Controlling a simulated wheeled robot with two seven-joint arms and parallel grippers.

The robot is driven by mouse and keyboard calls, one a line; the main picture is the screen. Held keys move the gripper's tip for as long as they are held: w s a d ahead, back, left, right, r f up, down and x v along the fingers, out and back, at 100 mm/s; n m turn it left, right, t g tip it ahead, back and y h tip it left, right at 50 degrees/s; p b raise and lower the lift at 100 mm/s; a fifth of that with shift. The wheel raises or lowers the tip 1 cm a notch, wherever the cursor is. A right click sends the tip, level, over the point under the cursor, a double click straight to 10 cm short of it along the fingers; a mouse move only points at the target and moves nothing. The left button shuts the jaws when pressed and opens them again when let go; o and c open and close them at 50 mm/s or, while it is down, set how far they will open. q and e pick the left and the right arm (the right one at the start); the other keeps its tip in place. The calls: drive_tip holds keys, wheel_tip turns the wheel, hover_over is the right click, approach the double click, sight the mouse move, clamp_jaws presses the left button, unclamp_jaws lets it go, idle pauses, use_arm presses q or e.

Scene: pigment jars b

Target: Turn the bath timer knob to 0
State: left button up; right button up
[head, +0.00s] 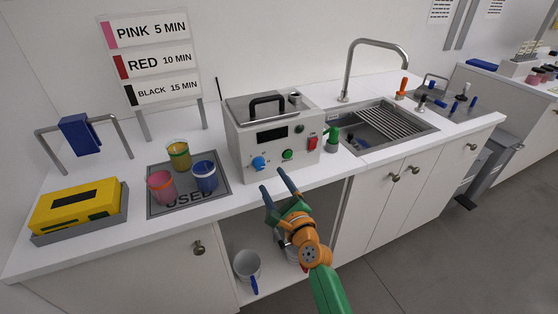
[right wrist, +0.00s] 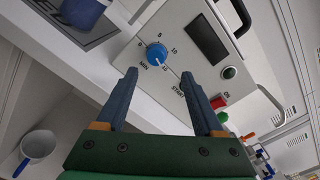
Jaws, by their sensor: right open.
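The bath timer knob (head: 259,163) is a blue round knob at the lower left of the front of the grey bath unit (head: 290,150). In the right wrist view the knob (right wrist: 157,54) has printed marks around it, among them 5 and 10, with MIN beside it. I cannot make out clearly which mark it points to. My right gripper (head: 275,180) is open and empty, in front of and a little below the knob, apart from it. In the right wrist view its fingers (right wrist: 159,75) point toward the knob, which lies beyond their tips. My left gripper is not in view.
A green button (head: 288,155) and a red switch (head: 312,143) sit right of the knob. Jars stand on the USED mat (head: 153,207) at left. The counter's front edge is below the unit.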

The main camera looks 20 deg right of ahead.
sight(261, 167)
drive_tip(key=w+b, duration=0.1)
drive_tip(key=w, duration=0.1)
drive_tip(key=w+b, duration=0.1)
drive_tip(key=w+a+b, duration=0.1)
drive_tip(key=w, duration=0.1)
drive_tip(key=shift+w+f, duration=0.25)
drive_tip(key=shift+w, duration=0.5)
drive_tip(key=shift+r, duration=0.15)
drive_tip(key=shift+s, duration=0.1)
clamp_jaws()
